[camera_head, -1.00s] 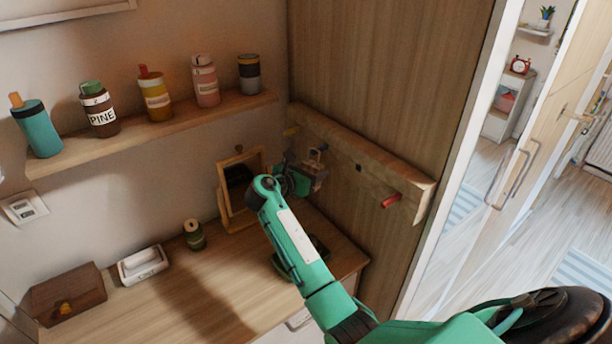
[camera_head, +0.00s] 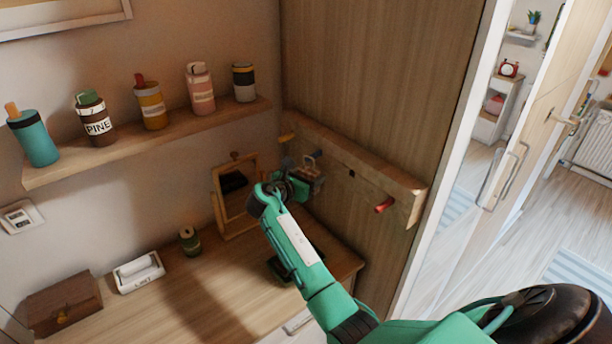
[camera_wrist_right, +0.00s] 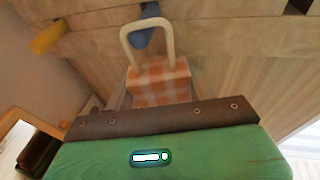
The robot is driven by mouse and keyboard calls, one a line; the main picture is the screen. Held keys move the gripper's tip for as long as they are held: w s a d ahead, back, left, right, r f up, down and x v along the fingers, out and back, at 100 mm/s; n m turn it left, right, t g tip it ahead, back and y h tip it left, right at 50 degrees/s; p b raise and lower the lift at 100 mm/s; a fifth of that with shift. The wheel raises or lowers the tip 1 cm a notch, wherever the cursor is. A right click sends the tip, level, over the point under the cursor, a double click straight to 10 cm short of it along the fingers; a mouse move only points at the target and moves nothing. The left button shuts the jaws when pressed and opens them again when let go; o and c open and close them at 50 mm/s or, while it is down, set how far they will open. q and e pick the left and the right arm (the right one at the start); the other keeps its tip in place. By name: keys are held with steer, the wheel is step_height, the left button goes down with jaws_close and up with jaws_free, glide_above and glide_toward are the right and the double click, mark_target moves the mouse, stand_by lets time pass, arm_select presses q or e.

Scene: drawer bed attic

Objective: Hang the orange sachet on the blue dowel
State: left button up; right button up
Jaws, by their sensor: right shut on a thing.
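The orange checked sachet (camera_wrist_right: 160,84) with its pale loop (camera_wrist_right: 124,40) is held by my right gripper (camera_head: 305,177) close in front of the wooden peg rail. It shows small and partly hidden in the head view (camera_head: 311,167). In the right wrist view the blue dowel (camera_wrist_right: 147,38) appears within the loop's outline, and the loop's top crosses it. I cannot tell whether the dowel passes through the loop or is behind it. The gripper's fingertips are mostly hidden. My left gripper is not in view.
The rail (camera_head: 402,184) also carries a yellow dowel (camera_head: 287,137) and a red dowel (camera_head: 384,204). A framed mirror (camera_head: 228,205) stands close left of the gripper. A shelf (camera_head: 120,155) with several bottles is further left. The desk (camera_head: 180,295) is below.

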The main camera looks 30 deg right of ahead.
steer(key=shift+s+d+f, duration=0.2)
steer(key=shift+d, duration=0.2)
steer(key=o, duration=1.3)
steer(key=shift+d, duration=0.1)
steer(key=shift+o, duration=1.2)
steer(key=shift+d+f, duration=0.1)
steer(key=shift+d, duration=0.2)
steer(key=shift+a, duration=0.1)
arm_select(q)
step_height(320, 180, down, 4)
steer(key=b, duration=0.4)
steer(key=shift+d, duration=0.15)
arm_select(e)
steer(key=v, duration=1.3)
steer(key=shift+a, duration=0.2)
